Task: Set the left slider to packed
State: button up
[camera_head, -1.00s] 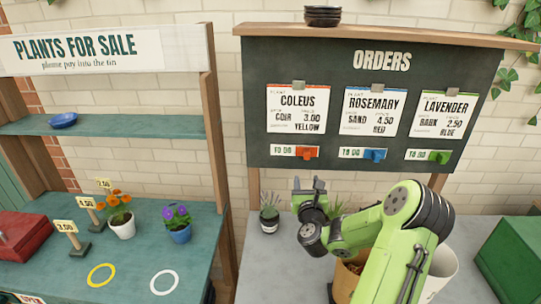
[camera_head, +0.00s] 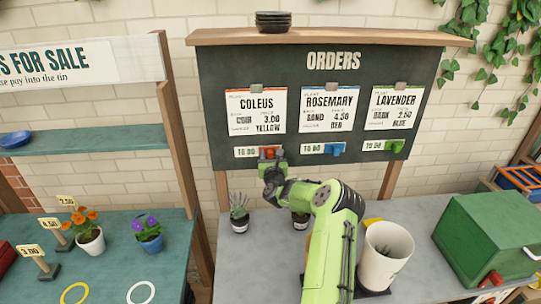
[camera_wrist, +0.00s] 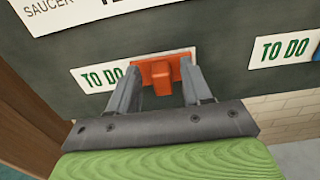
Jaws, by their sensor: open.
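The left slider is an orange-red block with a raised knob (camera_wrist: 161,76), under the Coleus card (camera_head: 256,110) on the dark orders board (camera_head: 220,70). A "TO DO" label (camera_wrist: 103,76) shows to its left. In the head view the slider (camera_head: 268,150) is partly covered by my gripper (camera_head: 270,158). In the wrist view my gripper (camera_wrist: 162,85) is open, with one finger on each side of the knob. I cannot tell whether either finger touches it.
A blue slider (camera_head: 334,149) and a green slider (camera_head: 394,146) sit further right on the board, each by a "TO DO" label. Potted plants, a white pot (camera_head: 385,265) and a green box (camera_head: 490,235) stand on the counter below.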

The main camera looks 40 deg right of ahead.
grip_shut()
dwell(0.3)
jog(key=w+a+p, duration=0.1)
jog(key=w+a, duration=0.1)
jog(key=w+a+p, duration=0.1)
jog(key=a, duration=0.1)
jog(key=w+a+p, duration=0.1)
jog(key=w+a, duration=0.1)
jog(key=shift+w+a+r, duration=0.15)
jog(key=shift+w+a, duration=0.15)
jog(key=shift+a, duration=0.1)
grip_release()
jog(key=shift+w+a, duration=0.1)
